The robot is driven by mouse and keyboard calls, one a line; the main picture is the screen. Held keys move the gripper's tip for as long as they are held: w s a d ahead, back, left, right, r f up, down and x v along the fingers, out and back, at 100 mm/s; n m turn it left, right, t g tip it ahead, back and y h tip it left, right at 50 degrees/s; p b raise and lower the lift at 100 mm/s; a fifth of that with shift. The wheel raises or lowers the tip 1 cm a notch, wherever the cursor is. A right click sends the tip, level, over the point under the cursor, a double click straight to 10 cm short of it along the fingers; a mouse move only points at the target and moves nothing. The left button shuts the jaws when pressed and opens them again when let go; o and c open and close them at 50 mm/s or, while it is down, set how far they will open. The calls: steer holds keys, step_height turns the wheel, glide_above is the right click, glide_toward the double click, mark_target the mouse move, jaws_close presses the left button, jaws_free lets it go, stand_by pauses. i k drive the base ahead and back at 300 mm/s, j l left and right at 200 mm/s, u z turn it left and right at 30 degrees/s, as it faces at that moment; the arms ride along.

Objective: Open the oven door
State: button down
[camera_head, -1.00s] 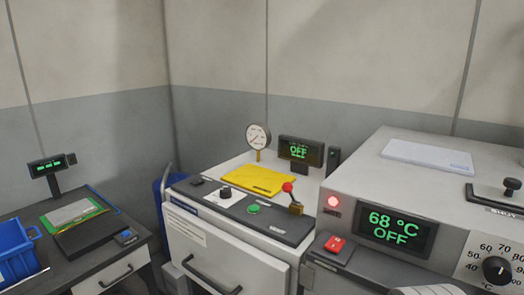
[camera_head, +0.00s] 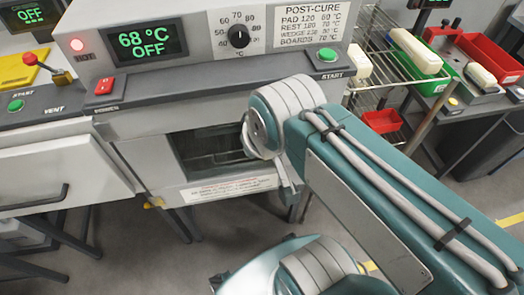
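The oven (camera_head: 185,75) is a light grey cabinet with a green display reading 68 °C OFF and a lit red HOT lamp. Its front door (camera_head: 160,152) has a dark window (camera_head: 205,150) with a rack faintly visible through it, and a printed label (camera_head: 230,189) below. The door appears shut, though my teal and grey arm covers its right side. Any handle there is hidden or cannot be made out. My gripper cannot be made out; the arm's links stand in front of the oven.
A temperature dial and a green START button (camera_head: 327,55) sit on the oven's panel. At right are a wire rack (camera_head: 375,85), red bins (camera_head: 490,55) and a dark table. Grey floor shows below the oven.

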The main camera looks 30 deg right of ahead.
mark_target(142, 136)
steer(key=k+j+z, duration=0.1)
steer(key=k+j, duration=0.5)
steer(key=k, duration=0.15)
